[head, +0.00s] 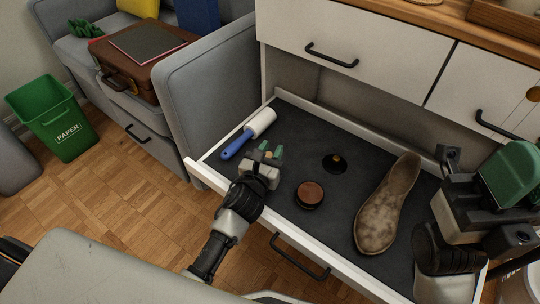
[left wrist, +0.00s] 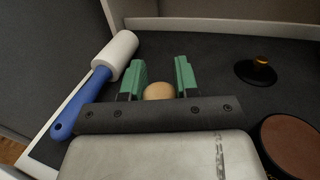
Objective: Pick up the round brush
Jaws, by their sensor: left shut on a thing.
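My left gripper (head: 271,149) is over the left part of the open drawer (head: 345,130), beside the lint roller. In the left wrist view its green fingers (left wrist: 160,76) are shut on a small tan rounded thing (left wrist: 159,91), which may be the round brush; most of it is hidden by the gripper. A brown-topped round thing (head: 310,195) with a dark side lies right of this gripper. A black disc with an amber knob (head: 335,163) lies farther back. My right gripper (head: 510,175) is over the drawer's right end; its fingers overlap in view.
A blue-handled white lint roller (head: 249,133) lies at the drawer's left wall. A tan shoe (head: 388,205) lies right of the middle. The drawer's front wall (head: 290,238) is a raised white edge. A grey sofa (head: 205,100) stands close on the left.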

